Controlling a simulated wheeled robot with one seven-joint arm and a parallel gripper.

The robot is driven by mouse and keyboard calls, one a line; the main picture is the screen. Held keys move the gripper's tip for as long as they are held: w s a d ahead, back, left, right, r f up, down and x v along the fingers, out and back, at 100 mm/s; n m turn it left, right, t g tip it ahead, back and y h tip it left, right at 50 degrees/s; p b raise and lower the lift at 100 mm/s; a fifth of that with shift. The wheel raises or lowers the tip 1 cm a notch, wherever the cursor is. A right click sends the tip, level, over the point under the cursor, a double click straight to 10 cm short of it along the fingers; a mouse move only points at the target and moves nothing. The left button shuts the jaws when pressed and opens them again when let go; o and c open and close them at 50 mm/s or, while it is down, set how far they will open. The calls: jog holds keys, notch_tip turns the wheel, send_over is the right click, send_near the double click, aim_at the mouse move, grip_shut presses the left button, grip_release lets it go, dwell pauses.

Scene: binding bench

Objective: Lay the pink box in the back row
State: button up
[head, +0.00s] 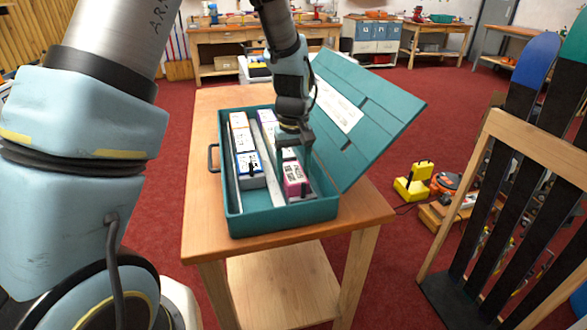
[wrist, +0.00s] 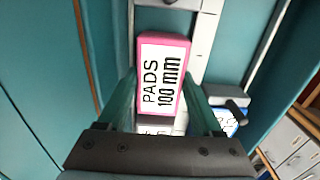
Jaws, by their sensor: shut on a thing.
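The pink box (head: 296,183), with a white label reading "PADS 100 mm" in the wrist view (wrist: 162,78), is at the near end of the right row, beside the lid hinge. My gripper (head: 296,158) reaches down over it. In the wrist view, the fingers of my gripper (wrist: 161,95) stand on both sides of the pink box, shut on it. The teal case (head: 285,218) has a pale divider (head: 264,177) between its two rows. I cannot tell whether the pink box touches the case floor.
The left row holds an orange-marked box (head: 239,121) and a blue-edged box (head: 249,166), among others. A purple-edged box (head: 266,116) is farther back in the right row. The open lid (head: 372,108) rises close to my gripper's right. The wooden table (head: 365,205) carries the case.

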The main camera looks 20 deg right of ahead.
jog(key=shift+f, duration=0.2)
dwell(0.5)
jog(key=o, duration=1.6)
jog(key=shift+c, duration=0.2)
